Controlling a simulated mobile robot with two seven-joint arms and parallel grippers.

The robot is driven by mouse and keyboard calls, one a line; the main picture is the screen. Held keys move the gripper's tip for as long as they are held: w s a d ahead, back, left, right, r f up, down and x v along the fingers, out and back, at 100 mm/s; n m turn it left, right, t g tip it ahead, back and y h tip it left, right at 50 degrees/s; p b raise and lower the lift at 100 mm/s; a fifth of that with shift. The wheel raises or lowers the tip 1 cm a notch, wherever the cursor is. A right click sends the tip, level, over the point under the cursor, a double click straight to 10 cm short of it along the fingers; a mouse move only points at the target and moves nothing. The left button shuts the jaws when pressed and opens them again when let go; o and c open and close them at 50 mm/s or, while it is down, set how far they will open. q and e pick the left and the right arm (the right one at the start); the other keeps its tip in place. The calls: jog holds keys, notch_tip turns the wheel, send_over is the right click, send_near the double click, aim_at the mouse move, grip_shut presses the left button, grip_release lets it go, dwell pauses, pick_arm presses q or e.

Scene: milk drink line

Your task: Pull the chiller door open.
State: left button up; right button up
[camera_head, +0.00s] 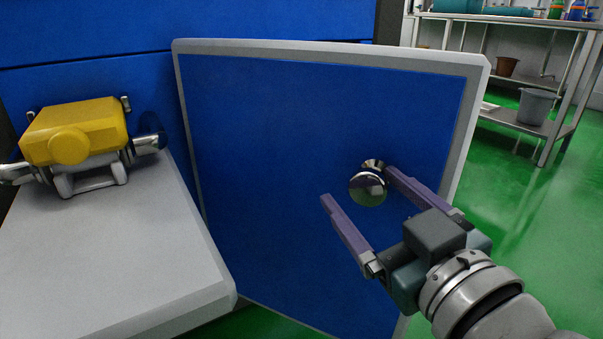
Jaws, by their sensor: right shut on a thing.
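The chiller door is a blue panel with a pale grey frame (480,85) in the middle of the head view. It stands at an angle out from the blue wall behind it, with its right edge reaching past that wall. A round shiny metal knob (368,186) sits on the right part of its face. My right gripper (357,186) comes in from the lower right and is shut on the knob, with its purple fingers on either side. My left gripper is not in view.
A yellow-topped fitting with metal pipe ends (78,130) sits above a pale grey block (110,260) at the left, close to the door's left edge. A metal rack (500,115) with a grey bucket (535,106) stands back right. Green floor (530,215) is clear at the right.

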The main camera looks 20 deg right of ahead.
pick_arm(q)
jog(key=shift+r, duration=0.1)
pick_arm(e)
jog(key=shift+a+r, duration=0.15)
jog(key=shift+a, duration=0.1)
jog(key=shift+s, duration=0.3)
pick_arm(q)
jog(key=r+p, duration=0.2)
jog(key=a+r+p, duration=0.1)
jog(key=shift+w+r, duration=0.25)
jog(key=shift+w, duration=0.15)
pick_arm(e)
jog(key=s, duration=0.9)
jog(key=shift+s+d, duration=0.15)
jog(key=shift+d, duration=0.05)
